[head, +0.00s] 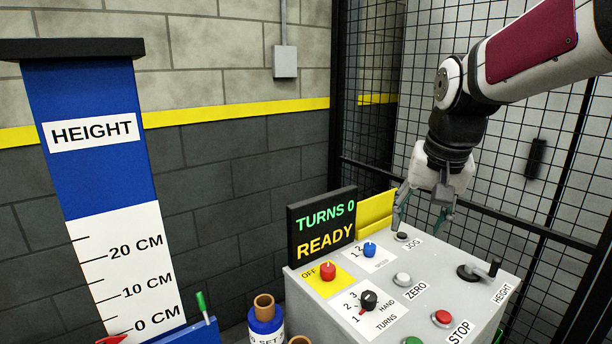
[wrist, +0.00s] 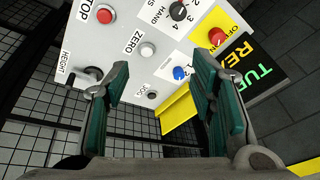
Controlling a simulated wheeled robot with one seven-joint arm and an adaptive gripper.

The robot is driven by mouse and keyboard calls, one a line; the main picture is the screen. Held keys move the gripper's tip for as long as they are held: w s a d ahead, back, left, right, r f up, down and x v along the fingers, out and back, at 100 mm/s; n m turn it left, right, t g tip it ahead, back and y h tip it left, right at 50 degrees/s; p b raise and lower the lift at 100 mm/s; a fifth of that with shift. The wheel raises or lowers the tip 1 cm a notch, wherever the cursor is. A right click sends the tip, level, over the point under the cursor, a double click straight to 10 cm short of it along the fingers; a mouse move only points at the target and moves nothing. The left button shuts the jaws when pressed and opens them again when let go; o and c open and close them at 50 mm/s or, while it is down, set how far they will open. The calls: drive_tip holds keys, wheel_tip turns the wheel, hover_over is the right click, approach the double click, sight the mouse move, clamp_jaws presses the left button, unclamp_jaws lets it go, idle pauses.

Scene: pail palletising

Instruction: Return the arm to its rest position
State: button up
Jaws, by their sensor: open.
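My arm reaches in from the upper right in the head view. My gripper (head: 422,215) is open and empty, pointing down over the back of the control panel (head: 310,290). In the wrist view my gripper (wrist: 160,95) shows two green-padded fingers spread wide. The JOG button (wrist: 152,95) shows in the gap between them. In the head view the JOG button (head: 401,237) is just below the left finger. I cannot tell how far apart they are.
The display (head: 322,226) reads TURNS 0 and READY. The panel bears a red OFF knob (head: 328,271), a blue knob (head: 369,249), a black TURNS selector (head: 368,299) and a HEIGHT crank (head: 480,270). A mesh fence (head: 500,180) stands behind. A height gauge (head: 110,190) stands left.

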drive_tip(key=s+n+p, duration=0.3)
drive_tip(key=s+n, duration=0.1)
drive_tip(key=s, duration=2.3)
drive_tip(key=shift+a+f+t, duration=0.15)
drive_tip(key=shift+a+t, duration=0.1)
drive_tip(key=shift+t, duration=0.05)
